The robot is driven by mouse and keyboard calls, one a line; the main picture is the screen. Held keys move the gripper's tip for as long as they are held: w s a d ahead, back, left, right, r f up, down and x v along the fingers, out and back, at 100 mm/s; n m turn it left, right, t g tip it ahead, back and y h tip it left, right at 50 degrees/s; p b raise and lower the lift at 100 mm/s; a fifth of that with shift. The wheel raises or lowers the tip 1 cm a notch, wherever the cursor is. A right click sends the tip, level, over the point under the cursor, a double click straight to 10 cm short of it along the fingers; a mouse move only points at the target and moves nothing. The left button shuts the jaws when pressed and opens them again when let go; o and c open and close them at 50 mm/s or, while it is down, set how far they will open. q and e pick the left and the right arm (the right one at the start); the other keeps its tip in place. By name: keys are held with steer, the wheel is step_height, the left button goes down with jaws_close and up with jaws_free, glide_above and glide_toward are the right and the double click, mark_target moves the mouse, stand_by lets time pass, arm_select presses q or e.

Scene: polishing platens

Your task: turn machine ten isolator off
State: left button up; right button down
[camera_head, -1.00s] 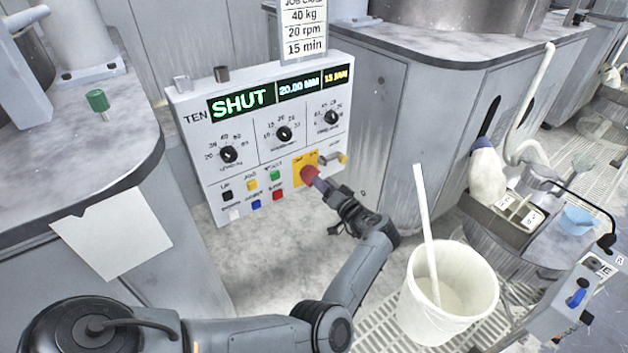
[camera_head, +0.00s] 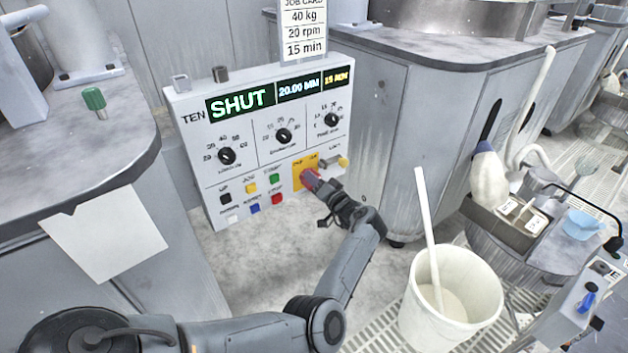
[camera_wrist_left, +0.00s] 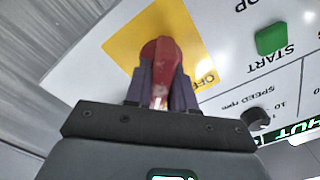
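Machine TEN's panel (camera_head: 262,150) stands upright in the head view, its display (camera_head: 240,98) reading SHUT. The isolator is a red handle (camera_head: 308,177) on a yellow plate (camera_head: 297,167) at the panel's lower right. In the left wrist view the red handle (camera_wrist_left: 158,55) stands out from the yellow plate (camera_wrist_left: 122,37), with OFF partly visible beside it. My left gripper (camera_head: 319,187) is at the handle; in the left wrist view its fingers (camera_wrist_left: 160,90) lie on both sides of the handle, apparently touching it. The plate's other lettering is largely hidden or unreadable. My right gripper is not in view.
Several coloured buttons (camera_head: 251,188) lie left of the isolator, with a yellow-tipped lock (camera_head: 342,162) at its upper right. A white bucket (camera_head: 480,305) with a stick stands at lower right. A grey cabinet (camera_head: 100,225) flanks the panel at left.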

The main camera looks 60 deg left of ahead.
arm_select(q)
jaws_close()
steer(key=shift+n, duration=0.3)
steer(key=n, duration=0.2)
steer(key=shift+s+n, duration=0.1)
steer(key=shift+n, duration=0.3)
steer(key=n, duration=0.4)
steer(key=shift+s+n, duration=0.15)
steer(key=shift+n, duration=0.15)
steer(key=n, duration=0.4)
steer(key=shift+s+b, duration=0.1)
steer(key=shift+b, duration=0.2)
steer(key=n+b, duration=0.1)
steer(key=n, duration=0.4)
steer(key=shift+s+n, duration=0.15)
steer(key=shift+n, duration=0.25)
